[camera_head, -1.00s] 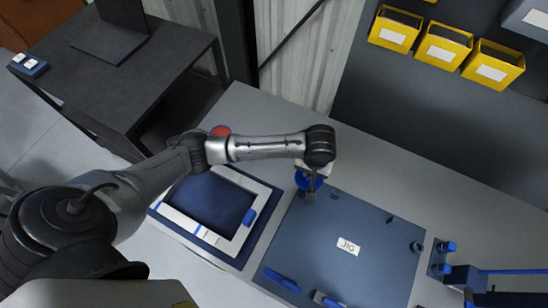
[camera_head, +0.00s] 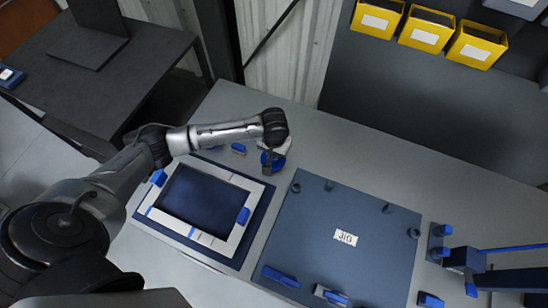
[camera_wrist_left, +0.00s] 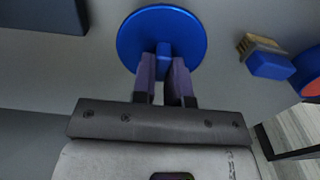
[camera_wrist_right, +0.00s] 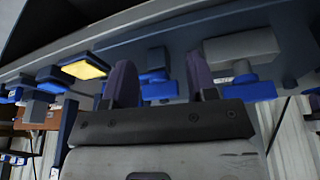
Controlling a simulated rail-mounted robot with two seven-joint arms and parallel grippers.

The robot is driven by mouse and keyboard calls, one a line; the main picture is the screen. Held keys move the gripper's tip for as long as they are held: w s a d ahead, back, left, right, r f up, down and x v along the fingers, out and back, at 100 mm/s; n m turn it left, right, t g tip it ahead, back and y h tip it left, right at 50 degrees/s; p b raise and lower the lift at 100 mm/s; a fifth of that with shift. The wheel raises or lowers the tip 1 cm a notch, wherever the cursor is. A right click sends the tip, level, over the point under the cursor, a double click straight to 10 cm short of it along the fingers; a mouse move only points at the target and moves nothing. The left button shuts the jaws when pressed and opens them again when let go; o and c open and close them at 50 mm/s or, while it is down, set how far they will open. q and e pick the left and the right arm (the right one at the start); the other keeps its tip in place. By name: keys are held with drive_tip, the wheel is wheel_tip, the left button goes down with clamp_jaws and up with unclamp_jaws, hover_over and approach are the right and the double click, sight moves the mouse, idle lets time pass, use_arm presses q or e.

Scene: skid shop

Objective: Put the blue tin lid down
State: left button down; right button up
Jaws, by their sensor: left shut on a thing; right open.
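The blue tin lid (camera_wrist_left: 135,38) is a round disc with a raised knob in the left wrist view. My left gripper (camera_wrist_left: 163,68) is shut on that knob. In the head view the lid (camera_head: 273,162) is partly hidden under my left gripper (camera_head: 271,150), over the grey bench between the framed tray and the jig board. I cannot tell whether the lid touches the bench. My right gripper (camera_wrist_right: 162,78) is open in the right wrist view, with nothing seen held between its fingers.
The white-framed dark blue tray (camera_head: 228,252) lies left of the jig board (camera_head: 375,235). A blue-handled brush (camera_wrist_left: 268,62) and a blue and red round thing (camera_wrist_left: 311,72) are close to the lid. Bare bench (camera_head: 330,150) is behind the jig board. Yellow bins (camera_head: 425,32) are at the back.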

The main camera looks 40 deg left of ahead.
use_arm(q)
drive_tip(key=shift+f+b, duration=0.5)
drive_tip(key=shift+f, duration=1.5)
drive_tip(key=shift+f, duration=0.15)
drive_tip(key=c, duration=1.1)
unclamp_jaws()
drive_tip(key=shift+c, duration=0.2)
wheel_tip(320, 180, up, 11)
drive_tip(key=shift+f+p, duration=0.1)
drive_tip(key=shift+p, duration=1.05)
drive_tip(key=shift+r, duration=0.75)
